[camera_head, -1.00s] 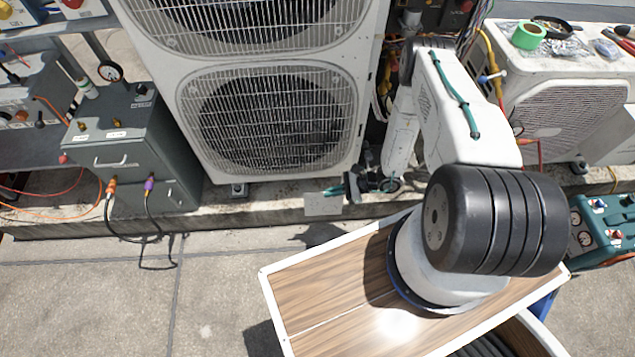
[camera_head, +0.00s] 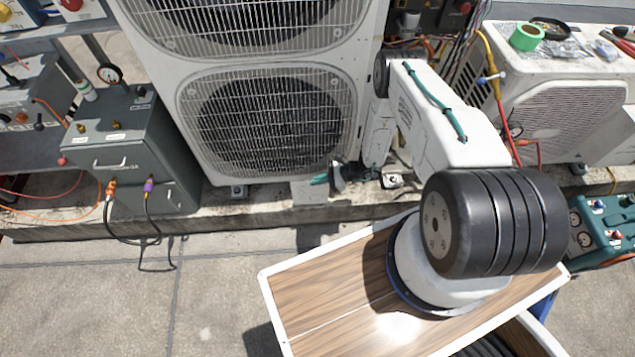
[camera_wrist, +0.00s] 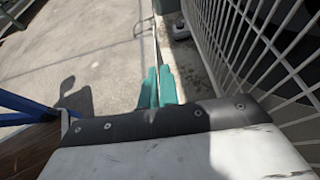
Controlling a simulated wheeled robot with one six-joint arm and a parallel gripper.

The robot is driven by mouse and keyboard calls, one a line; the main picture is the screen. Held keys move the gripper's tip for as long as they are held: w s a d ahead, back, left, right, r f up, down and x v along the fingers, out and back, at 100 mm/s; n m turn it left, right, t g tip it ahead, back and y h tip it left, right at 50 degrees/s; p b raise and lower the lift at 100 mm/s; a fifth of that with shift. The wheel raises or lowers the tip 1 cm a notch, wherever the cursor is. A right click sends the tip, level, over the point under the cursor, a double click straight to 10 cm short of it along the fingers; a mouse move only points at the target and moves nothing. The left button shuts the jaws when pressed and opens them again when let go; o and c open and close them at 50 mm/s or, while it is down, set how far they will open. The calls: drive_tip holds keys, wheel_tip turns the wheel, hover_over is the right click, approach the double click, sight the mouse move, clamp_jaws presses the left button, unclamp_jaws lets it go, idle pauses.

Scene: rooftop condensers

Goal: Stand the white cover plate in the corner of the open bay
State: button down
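The white cover plate (camera_head: 309,190) hangs in front of the lower edge of the tall condenser in the head view. My gripper (camera_head: 320,180) is shut on it with its teal fingertips. In the wrist view, the fingertips (camera_wrist: 158,88) are close together, and the plate (camera_wrist: 155,42) shows nearly edge-on beyond them as a thin upright strip. The open bay (camera_head: 430,45) is at the right side of the tall condenser, with wiring and dark parts inside. My arm hides much of its lower part, so its corner is not clear.
The tall condenser's fan grille (camera_head: 265,125) is close beside my gripper; it fills the right of the wrist view. A grey case (camera_head: 130,150) with hoses stands at left. A smaller condenser (camera_head: 560,110) stands at right, a teal gauge set (camera_head: 605,230) before it. Paving at front left is clear.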

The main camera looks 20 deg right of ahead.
drive_tip(key=shift+f, duration=0.8)
drive_tip(key=c, duration=1.7)
unclamp_jaws()
drive_tip(key=v, duration=1.2)
drive_tip(key=shift+w+d+f, duration=0.15)
drive_tip(key=shift+w+d, duration=0.05)
drive_tip(key=shift+w, duration=0.2)
drive_tip(key=shift+s, duration=0.1)
